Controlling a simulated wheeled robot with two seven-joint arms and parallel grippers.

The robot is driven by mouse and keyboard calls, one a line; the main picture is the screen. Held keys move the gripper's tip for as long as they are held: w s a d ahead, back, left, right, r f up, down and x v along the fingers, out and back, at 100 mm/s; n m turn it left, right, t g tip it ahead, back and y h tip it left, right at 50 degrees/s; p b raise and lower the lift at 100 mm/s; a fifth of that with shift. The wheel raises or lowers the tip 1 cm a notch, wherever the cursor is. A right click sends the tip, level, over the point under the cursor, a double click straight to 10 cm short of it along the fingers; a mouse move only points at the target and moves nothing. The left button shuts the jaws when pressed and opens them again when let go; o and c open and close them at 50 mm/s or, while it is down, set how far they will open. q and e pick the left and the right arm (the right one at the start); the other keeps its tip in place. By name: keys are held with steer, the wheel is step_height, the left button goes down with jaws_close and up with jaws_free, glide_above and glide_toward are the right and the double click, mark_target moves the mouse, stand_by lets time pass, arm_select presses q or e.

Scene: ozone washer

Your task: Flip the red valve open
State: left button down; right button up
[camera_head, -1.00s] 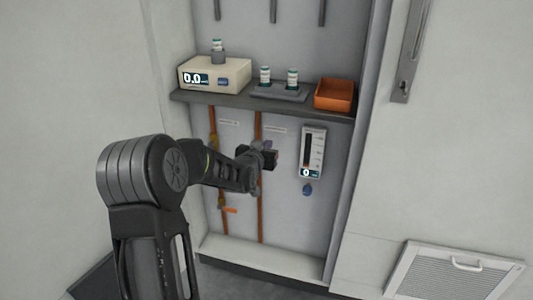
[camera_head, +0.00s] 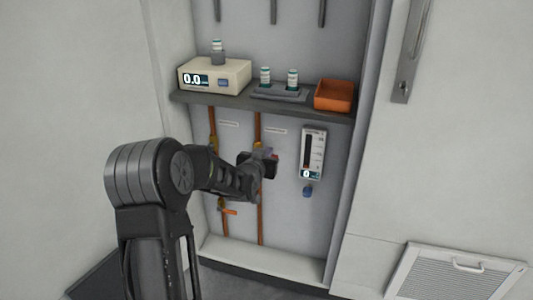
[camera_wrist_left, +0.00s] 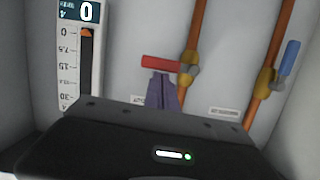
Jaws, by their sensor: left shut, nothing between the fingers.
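In the left wrist view, the red valve handle (camera_wrist_left: 162,63) sticks out sideways from a brass valve body (camera_wrist_left: 188,69) on an orange pipe. The handle lies across the pipe's line. My left gripper also shows in the left wrist view (camera_wrist_left: 163,78), its purple-grey fingers shut and empty. The fingertips are at the handle's edge; I cannot tell whether they touch it. In the head view my left gripper (camera_head: 264,154) is in front of the right-hand orange pipe (camera_head: 260,215) and hides the red valve. My right gripper is not in view.
A blue handle (camera_wrist_left: 290,57) sits on the neighbouring pipe. A gauge panel (camera_head: 313,152) hangs right of the gripper. Above, a shelf (camera_head: 210,101) holds a meter box (camera_head: 236,75), vials and an orange tray (camera_head: 334,95). Alcove walls close in both sides.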

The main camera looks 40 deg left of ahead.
arm_select(q)
steer(key=shift+d+f+m, duration=0.1)
steer(key=shift+f+m, duration=0.15)
steer(key=shift+m, duration=0.05)
step_height(320, 180, down, 7)
steer(key=a+m+y+b, duration=0.1)
steer(key=m+y, duration=0.1)
steer(key=m, duration=0.5)
steer(key=a+m+t+y+b, duration=0.1)
steer(key=m+y+b, duration=0.1)
steer(key=m, duration=0.5)
steer(key=shift+s+m+y, duration=0.3)
steer(key=shift+s+y, duration=0.05)
steer(key=shift+y, duration=0.05)
stand_by(0.6)
